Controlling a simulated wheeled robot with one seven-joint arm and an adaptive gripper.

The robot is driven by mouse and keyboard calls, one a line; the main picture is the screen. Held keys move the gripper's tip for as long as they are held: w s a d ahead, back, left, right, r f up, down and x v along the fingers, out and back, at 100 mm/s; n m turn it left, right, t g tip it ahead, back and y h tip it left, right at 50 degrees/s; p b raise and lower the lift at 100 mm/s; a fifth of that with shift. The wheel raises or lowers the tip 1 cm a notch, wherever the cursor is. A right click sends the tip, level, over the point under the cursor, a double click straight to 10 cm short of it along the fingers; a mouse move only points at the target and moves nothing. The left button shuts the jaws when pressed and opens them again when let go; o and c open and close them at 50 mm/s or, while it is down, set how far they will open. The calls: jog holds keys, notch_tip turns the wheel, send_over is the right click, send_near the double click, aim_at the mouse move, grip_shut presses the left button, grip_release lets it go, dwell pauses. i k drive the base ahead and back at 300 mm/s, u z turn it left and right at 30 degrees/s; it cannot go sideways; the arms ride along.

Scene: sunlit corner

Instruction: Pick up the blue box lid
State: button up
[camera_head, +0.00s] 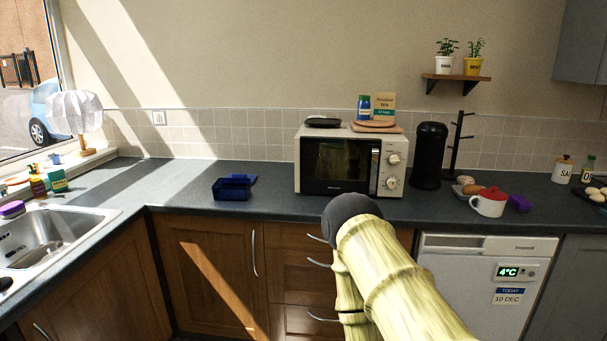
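A dark blue box (230,193) sits on the dark worktop left of the microwave. A flat blue piece (241,178), which looks like the box lid, lies at the box's back right. It is small here, and I cannot tell whether it rests on the box edge or only on the worktop behind it. My pale, bamboo-patterned arm rises from the bottom right to a dark rounded joint in front of the microwave. My gripper is not visible in this view.
A cream microwave (338,165) stands right of the box, carrying a board and small items. The sink (50,236) is at left. The worktop (180,185) left of the box is clear.

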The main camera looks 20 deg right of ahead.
aim_at(253, 177)
jog(key=z, duration=0.45)
jog(key=i, duration=0.9)
jog(key=z, duration=0.1)
